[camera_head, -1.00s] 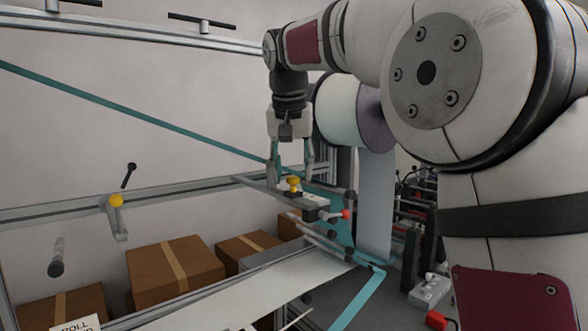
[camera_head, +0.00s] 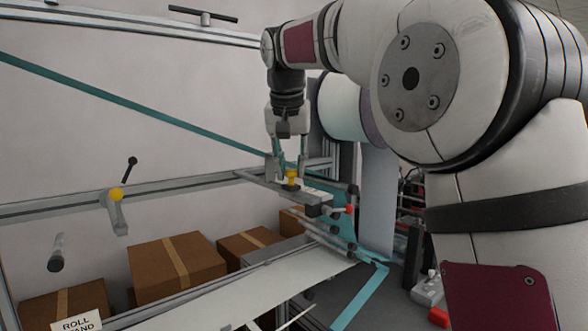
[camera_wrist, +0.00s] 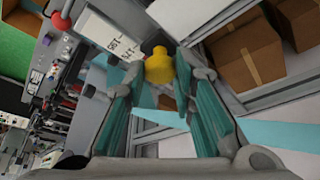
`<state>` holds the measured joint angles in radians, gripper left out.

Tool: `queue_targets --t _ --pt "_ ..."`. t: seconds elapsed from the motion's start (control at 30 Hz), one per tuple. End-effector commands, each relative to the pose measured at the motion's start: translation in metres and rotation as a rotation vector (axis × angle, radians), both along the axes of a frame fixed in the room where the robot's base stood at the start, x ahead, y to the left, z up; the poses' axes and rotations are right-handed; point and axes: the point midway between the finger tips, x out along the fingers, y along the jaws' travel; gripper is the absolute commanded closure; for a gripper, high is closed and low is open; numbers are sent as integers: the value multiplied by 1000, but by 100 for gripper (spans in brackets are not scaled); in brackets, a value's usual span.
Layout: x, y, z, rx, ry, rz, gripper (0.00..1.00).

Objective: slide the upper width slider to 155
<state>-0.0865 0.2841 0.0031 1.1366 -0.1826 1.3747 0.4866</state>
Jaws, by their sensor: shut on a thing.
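The upper width slider with its yellow knob (camera_head: 291,177) sits on a grey rail (camera_head: 262,181) beside the teal web. My gripper (camera_head: 289,165) reaches down from above, one finger on each side of the slider, and is shut on it. In the wrist view my gripper (camera_wrist: 163,82) has its teal-padded fingers around the yellow knob (camera_wrist: 159,67). The part between the pads is partly hidden. A white plate with black print (camera_wrist: 108,38) lies beside the knob; its figures are too small to read.
A red knob (camera_head: 350,209) is at the rail's near end. Another yellow-knobbed lever (camera_head: 116,194) is on the left frame bar. Cardboard boxes (camera_head: 178,262) stand below. A white roll (camera_head: 338,108) hangs behind my arm. The teal web (camera_head: 130,109) runs across from the left.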

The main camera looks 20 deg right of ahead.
Motion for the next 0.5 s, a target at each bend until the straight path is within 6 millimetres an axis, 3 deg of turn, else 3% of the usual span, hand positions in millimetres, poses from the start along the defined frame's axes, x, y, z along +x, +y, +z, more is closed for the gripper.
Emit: queue_targets --t 0.03,0.3,0.33,0.4,0.5 --pt "9 2 -2 0 -4 2 100" --pt "10 4 1 1 -9 3 100" --pt "10 4 1 0 -10 3 74" --pt "10 4 1 1 -9 3 58" --pt "9 4 1 1 -7 2 56"
